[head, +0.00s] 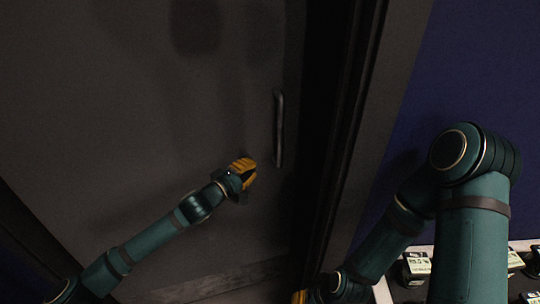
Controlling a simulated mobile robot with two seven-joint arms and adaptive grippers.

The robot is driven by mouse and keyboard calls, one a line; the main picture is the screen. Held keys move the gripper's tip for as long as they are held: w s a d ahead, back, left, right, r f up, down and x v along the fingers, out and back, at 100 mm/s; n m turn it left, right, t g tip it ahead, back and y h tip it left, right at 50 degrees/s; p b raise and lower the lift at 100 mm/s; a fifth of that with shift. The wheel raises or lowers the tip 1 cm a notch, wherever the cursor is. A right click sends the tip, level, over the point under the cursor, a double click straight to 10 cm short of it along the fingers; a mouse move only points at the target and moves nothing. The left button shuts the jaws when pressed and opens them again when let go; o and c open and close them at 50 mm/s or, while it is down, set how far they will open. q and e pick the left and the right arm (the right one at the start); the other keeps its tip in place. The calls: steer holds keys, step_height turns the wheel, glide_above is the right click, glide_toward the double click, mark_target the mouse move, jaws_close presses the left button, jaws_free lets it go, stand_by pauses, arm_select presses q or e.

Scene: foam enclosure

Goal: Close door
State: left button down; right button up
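The door (150,120) is a large dark grey panel that fills the left and middle of the head view. A vertical bar handle (279,130) is near its right edge. A dark strip lies between that edge and the frame (352,130); I cannot tell how far the door stands open. My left gripper (249,173), with orange fingers, is in front of the panel, left of and below the handle's lower end, apart from the handle. Whether its fingers are open is unclear. Only a bit of my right gripper (299,297) shows at the bottom edge, mostly cut off.
A dark blue wall (450,60) is to the right of the frame. At the lower right, several small boxes with pale labels (417,263) stand on a light surface, partly behind my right arm. The panel around the handle is clear.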

mark_target(272, 152)
arm_select(q)
steer(key=b+x, duration=0.1)
steer(key=x, duration=0.9)
steer(key=shift+a, duration=0.15)
arm_select(e)
steer(key=shift+w+f, duration=0.15)
steer(key=shift+f, duration=0.45)
